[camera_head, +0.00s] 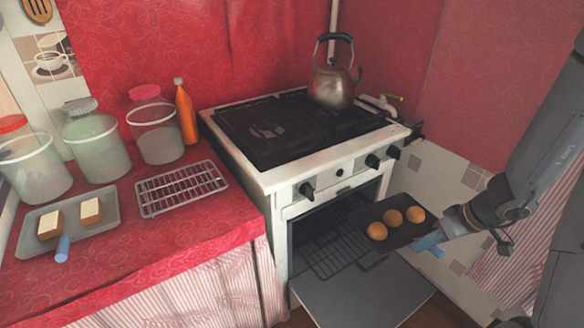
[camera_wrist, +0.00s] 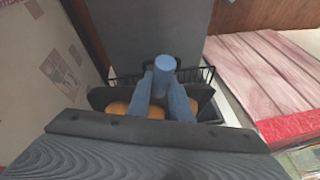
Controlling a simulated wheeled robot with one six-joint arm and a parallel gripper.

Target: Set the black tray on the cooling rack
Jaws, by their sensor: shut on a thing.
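The black tray (camera_head: 367,220) carries three round brown buns (camera_head: 394,217) and is held level in front of the open oven. My gripper (camera_head: 432,241) is shut on the tray's blue handle, at its right end. In the wrist view the blue handle (camera_wrist: 163,66) sits between my fingers (camera_wrist: 165,92), with the tray (camera_wrist: 98,98) and buns (camera_wrist: 118,107) partly hidden behind them. The cooling rack (camera_head: 181,188) is a wire rack, empty, on the red counter left of the stove.
A grey tray (camera_head: 102,197) with two bread slices and a blue handle lies left of the rack. Jars and an orange bottle (camera_head: 186,112) stand behind. The oven door (camera_head: 365,298) hangs open below my gripper. A kettle (camera_head: 332,88) stands on the stove (camera_head: 250,170).

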